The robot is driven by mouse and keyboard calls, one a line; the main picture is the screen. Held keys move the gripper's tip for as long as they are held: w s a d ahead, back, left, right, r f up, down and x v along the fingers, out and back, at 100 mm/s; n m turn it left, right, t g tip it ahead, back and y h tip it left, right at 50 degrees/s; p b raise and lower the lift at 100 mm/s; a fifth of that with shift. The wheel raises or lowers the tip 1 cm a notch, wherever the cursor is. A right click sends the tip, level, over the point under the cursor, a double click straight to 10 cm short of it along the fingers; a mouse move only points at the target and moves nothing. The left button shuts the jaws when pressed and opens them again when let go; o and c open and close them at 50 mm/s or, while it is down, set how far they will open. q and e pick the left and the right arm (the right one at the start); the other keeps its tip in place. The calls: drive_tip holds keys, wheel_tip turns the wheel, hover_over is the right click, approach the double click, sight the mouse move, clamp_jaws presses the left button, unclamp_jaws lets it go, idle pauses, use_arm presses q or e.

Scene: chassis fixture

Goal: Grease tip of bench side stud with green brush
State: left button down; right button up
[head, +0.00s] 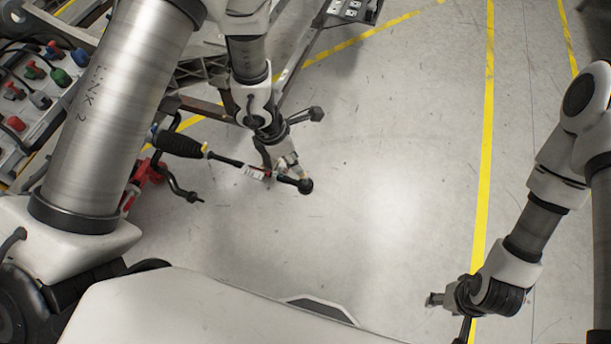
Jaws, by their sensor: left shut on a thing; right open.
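My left gripper (287,165) is at the outer end of a dark rod, close to its black rounded end (305,186). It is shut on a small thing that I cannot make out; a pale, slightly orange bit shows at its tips. The rod runs from a ribbed black boot (180,143) and carries a white label and a red band. I cannot tell a stud tip apart there, nor whether anything touches it. No green brush can be made out at the gripper. My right gripper (464,331) is open at the bottom right, mostly hidden by its wrist and the picture's edge.
A pale bench (40,125) at the left carries several red, green and blue-capped items with dark cables. A red part (150,172) and a dark bent link (181,188) lie below the boot. Metal frame rails stand behind. The floor (400,150) with yellow lines is clear.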

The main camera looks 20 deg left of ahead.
use_arm(q)
drive_tip(key=shift+a, duration=0.1)
drive_tip(key=shift+d, duration=0.95)
drive_tip(key=shift+a, duration=0.1)
drive_tip(key=shift+a+f+b, duration=0.1)
drive_tip(key=shift+a+b, duration=0.3)
drive_tip(key=shift+a, duration=0.45)
drive_tip(key=shift+d, duration=0.15)
